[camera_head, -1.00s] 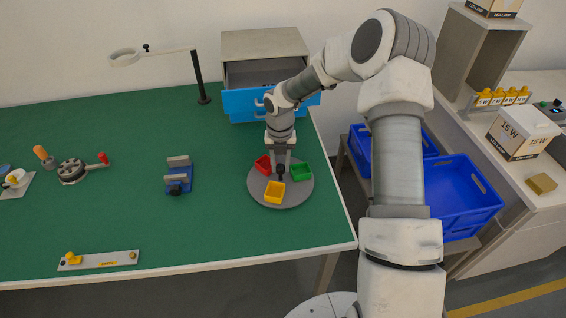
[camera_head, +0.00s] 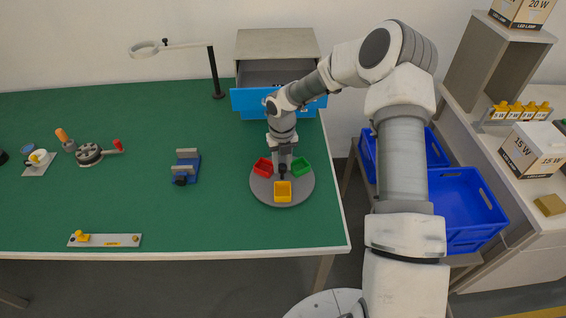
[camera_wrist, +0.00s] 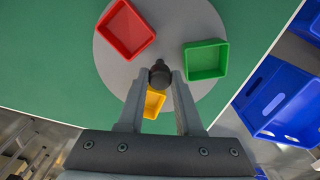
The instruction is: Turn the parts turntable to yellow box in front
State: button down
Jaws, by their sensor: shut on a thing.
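The grey round parts turntable (camera_head: 262,194) lies on the green bench near its right front corner. It bears a yellow box (camera_head: 283,191) at the front, a red box (camera_head: 263,167) at the back left and a green box (camera_head: 301,167) at the right. My gripper (camera_head: 283,170) reaches down over the middle, shut on the dark centre knob (camera_wrist: 160,74). In the wrist view the yellow box (camera_wrist: 154,103) is partly hidden between the fingers. The red box (camera_wrist: 127,29) and green box (camera_wrist: 206,60) show clear of the fingers.
An open blue-fronted drawer (camera_head: 251,101) stands behind the turntable. Blue crates (camera_head: 460,205) are right of the bench. A blue vise-like fixture (camera_head: 186,167) stands to the left, with bare green bench between. A ring lamp (camera_head: 146,49) is at the back.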

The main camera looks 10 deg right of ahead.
aim_at(282, 166)
jog(key=shift+w+r, duration=0.1)
dwell(0.5)
jog(key=c, duration=0.6)
grip_release()
notch_tip(282, 166, up, 17)
jog(key=shift+r+p, duration=0.15)
jog(key=shift+p, duration=0.2)
